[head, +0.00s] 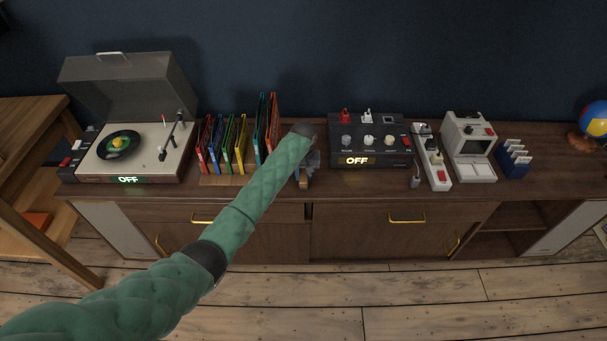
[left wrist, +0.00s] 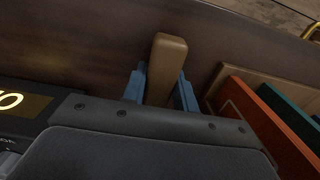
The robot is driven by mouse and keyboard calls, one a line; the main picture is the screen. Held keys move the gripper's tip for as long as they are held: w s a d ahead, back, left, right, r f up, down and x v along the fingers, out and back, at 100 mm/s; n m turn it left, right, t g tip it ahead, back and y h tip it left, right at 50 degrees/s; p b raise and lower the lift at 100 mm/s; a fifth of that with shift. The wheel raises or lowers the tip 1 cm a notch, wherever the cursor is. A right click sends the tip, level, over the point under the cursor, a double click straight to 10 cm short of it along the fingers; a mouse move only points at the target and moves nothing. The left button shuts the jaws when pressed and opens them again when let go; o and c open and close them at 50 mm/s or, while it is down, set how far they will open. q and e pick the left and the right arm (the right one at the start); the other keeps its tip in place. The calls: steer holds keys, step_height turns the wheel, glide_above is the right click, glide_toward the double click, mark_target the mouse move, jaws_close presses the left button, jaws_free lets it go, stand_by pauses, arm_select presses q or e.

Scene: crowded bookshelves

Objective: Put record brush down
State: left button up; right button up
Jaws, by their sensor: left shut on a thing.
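The record brush, with a tan wooden body, shows in the left wrist view (left wrist: 167,62) between two blue-grey fingers. It also shows small in the head view (head: 304,181), below the gripper and near the front edge of the sideboard top. My left gripper (head: 307,168) is shut on the brush, between the record rack and the black control box; it also shows in the left wrist view (left wrist: 160,88). Whether the brush touches the wood cannot be told. My green left arm hides part of the sideboard. My right gripper is not in view.
The wooden sideboard (head: 270,208) holds a record player (head: 140,155) at left and a rack of coloured records (head: 228,145). The black control box (head: 368,148) reads OFF. A power strip (head: 432,160), a grey device (head: 468,148) and a blue card holder (head: 514,160) stand at right.

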arm_select(q)
steer(key=o, duration=0.9)
steer(key=shift+f, duration=0.1)
